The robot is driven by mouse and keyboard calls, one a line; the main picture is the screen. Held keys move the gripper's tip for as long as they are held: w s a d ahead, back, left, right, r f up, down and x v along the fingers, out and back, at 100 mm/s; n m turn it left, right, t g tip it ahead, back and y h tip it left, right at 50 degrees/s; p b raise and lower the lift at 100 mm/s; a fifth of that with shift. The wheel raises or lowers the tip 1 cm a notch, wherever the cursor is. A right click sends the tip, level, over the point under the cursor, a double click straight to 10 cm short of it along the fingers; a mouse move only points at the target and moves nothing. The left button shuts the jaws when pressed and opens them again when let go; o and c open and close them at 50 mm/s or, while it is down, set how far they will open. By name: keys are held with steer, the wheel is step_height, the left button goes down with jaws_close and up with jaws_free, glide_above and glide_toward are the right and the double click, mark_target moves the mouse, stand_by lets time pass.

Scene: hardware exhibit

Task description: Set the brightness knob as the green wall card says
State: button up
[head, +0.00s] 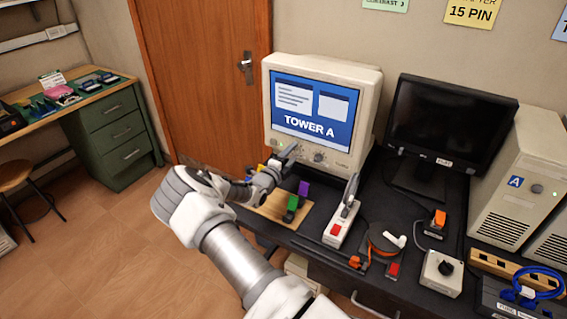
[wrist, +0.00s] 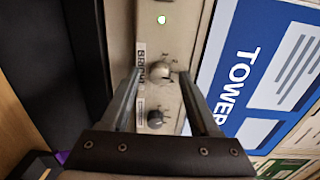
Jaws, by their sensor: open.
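The beige monitor (head: 371,85) shows "TOWER A" on its blue screen. In the wrist view the brightness knob (wrist: 158,72), a round grey knob beside a label that seems to read "BRIGHT", lies between my gripper's fingertips (wrist: 159,78). My gripper is open, one finger on each side; I cannot tell whether either touches it. A second knob (wrist: 155,118) sits below it in that view, nearer my palm. In the head view my gripper (head: 291,153) is at the monitor's lower front. The green wall card (head: 385,4) is cut off by the top edge; only part of its bottom line shows, seemingly ending in "3".
A wooden board with coloured blocks (head: 292,207) lies below my gripper. A black monitor (head: 448,118) stands beside the beige one. A green power light (wrist: 161,19) is lit.

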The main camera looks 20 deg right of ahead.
steer(key=v, duration=1.7)
steer(key=s+d+r+m+g+y, duration=0.25)
steer(key=s+r+m+g, duration=0.25)
steer(key=s+m, duration=0.45)
steer(key=s+d+r+m+g+y, duration=0.25)
steer(key=s+r+m+g, duration=0.3)
steer(key=m, duration=0.75)
steer(key=s+a+r+m+t+y, duration=0.2)
steer(key=s+a+r+m+y, duration=0.2)
steer(key=s+r+m, duration=0.3)
steer(key=s+a+r+m+t+y, duration=0.3)
steer(key=s+a+r+m, duration=0.4)
steer(key=s+m, duration=0.4)
steer(key=r+m+y, duration=0.1)
steer(key=m, duration=0.2)
steer(key=shift+y, duration=0.4)
steer(key=shift+d, duration=0.1)
